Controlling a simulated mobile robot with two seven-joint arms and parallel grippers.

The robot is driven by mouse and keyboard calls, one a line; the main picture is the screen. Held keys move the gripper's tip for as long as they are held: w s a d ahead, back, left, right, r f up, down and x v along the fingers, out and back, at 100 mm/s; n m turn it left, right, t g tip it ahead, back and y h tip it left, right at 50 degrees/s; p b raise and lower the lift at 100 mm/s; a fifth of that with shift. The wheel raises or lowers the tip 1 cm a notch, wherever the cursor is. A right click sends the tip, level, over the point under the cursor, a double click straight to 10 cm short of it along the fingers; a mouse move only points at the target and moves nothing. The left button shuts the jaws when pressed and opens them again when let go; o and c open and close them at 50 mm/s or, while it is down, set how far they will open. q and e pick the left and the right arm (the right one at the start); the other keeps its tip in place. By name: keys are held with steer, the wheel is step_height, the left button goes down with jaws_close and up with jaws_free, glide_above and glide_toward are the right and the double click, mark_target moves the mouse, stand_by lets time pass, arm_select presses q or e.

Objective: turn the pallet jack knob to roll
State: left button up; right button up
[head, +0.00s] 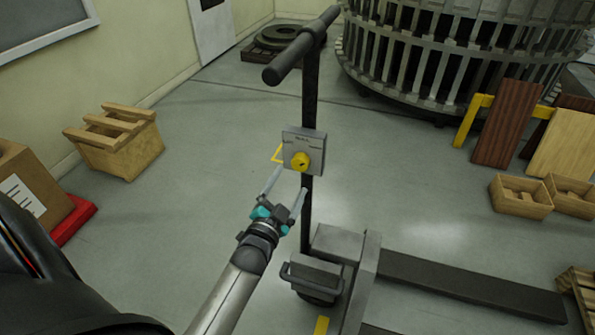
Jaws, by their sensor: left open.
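The pallet jack stands upright in the middle of the head view, with a dark T-shaped handle (303,45) on a black post (311,90). A grey plate (317,143) with small labels is fixed to the post, and the yellow knob (300,161) sits on its face. The label words are too small to read. My left gripper (289,178) is open, its two pale fingers pointing up toward the knob from below left. The fingertips appear close to the plate, and no contact with the knob shows. My right gripper is not in view.
The jack's grey body (330,270) and dark forks (465,282) extend to the lower right. A wooden crate (118,140) stands at left. Small wooden boxes (519,197) and panels (507,125) stand at right. A large slatted round structure (440,60) fills the back. Floor between is clear.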

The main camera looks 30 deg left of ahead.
mark_target(299, 165)
arm_select(q)
steer(key=b+x, duration=0.1)
steer(key=x, duration=0.4)
steer(key=shift+w, duration=0.1)
steer(key=shift+w+a, duration=0.15)
steer(key=shift+w, duration=0.35)
steer(key=c, duration=1.2)
steer(key=shift+c, duration=0.8)
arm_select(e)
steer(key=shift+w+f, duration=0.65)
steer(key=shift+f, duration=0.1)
